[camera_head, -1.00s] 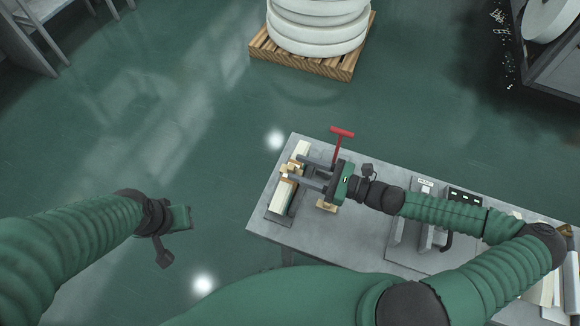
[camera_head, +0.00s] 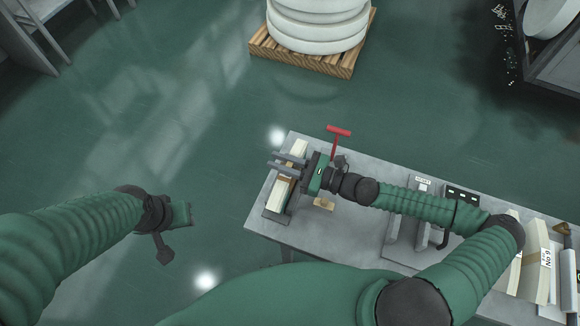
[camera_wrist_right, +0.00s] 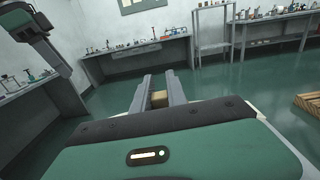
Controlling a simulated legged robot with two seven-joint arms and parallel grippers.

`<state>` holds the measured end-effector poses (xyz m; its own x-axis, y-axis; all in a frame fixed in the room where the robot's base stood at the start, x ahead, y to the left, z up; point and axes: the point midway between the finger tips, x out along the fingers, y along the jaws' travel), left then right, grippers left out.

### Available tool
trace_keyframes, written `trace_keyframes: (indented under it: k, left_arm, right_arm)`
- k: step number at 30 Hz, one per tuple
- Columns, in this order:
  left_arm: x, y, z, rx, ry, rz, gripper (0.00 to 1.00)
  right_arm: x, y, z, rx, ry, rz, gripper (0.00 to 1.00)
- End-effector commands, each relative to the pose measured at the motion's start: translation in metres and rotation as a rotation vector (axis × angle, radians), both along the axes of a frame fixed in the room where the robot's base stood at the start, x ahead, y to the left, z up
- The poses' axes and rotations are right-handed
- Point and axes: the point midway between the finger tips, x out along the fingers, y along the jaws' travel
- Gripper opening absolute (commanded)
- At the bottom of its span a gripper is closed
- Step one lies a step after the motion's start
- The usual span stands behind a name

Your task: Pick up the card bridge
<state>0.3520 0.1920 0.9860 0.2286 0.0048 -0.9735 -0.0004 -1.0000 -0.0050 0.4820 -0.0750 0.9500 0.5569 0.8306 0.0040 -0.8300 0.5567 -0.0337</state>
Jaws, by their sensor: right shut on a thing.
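My right gripper (camera_head: 276,160) reaches over the left end of the grey table, above a stack of cream cards (camera_head: 286,180) in a dark holder. In the right wrist view its two grey fingers (camera_wrist_right: 159,84) are shut on a small tan-brown block (camera_wrist_right: 159,98), which looks to be the card bridge. In the head view the fingers mostly hide this piece. My left gripper (camera_head: 183,214) hangs over the floor left of the table, apart from everything.
A red T-handle (camera_head: 339,131) stands just beyond my right gripper. A small tan block (camera_head: 324,203) lies on the table (camera_head: 340,229) below the wrist. Grey equipment (camera_head: 410,225) and cream blocks (camera_head: 535,270) stand to the right. Floor is clear to the left.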

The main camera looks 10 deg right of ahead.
Motion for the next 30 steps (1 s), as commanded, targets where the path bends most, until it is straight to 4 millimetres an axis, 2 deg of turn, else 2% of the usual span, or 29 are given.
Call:
trace_keyframes:
  k: [14, 17, 23, 26, 30]
  left_arm:
    - [0.0, 0.0, 0.0, 0.0, 0.0, 0.001, 0.36]
    - [0.0, 0.0, 0.001, 0.0, 0.0, 0.0, 0.36]
    - [0.0, 0.0, 0.002, 0.0, 0.0, 0.0, 0.36]
    - [0.0, 0.0, 0.0, 0.0, 0.0, 0.0, 0.36]
    - [0.0, 0.0, -0.002, 0.0, 0.0, 0.0, 0.36]
  right_arm:
    - [0.0, 0.0, 0.003, 0.0, 0.0, 0.0, 0.0]
    - [0.0, 0.0, 0.01, -0.001, 0.001, 0.0, 0.0]
    - [0.0, 0.0, 0.038, -0.001, -0.002, 0.0, 0.0]
    - [-0.02, 0.003, 0.037, 0.005, 0.002, -0.002, 0.0]
    - [-0.058, 0.012, 0.042, 0.006, 0.0, -0.003, 0.0]
